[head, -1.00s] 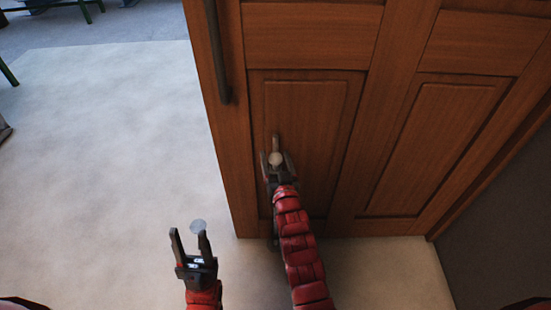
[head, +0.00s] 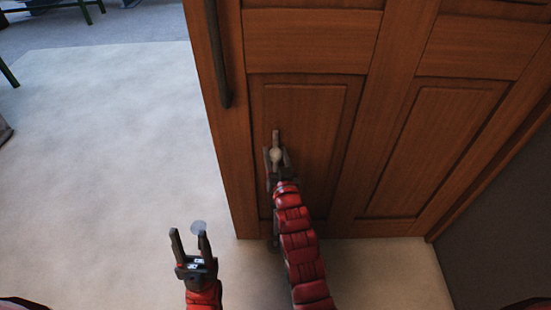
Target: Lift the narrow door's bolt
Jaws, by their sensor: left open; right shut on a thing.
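The narrow door (head: 305,115) is brown panelled wood and stands in the middle and right of the head view. Its bolt (head: 276,138) is a small vertical metal rod on the lower left panel. My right gripper (head: 275,155) is shut on the bolt's knob, with its fingers at either side. The bolt's lower part is hidden behind my gripper and red arm. My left gripper (head: 188,236) is open and empty, low in the view, left of the door and apart from it.
A long dark vertical handle (head: 218,60) runs along the door's left edge. Pale floor (head: 100,150) lies clear to the left. A dark grey wall (head: 500,220) stands at the lower right. Green furniture legs (head: 85,12) show at the top left.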

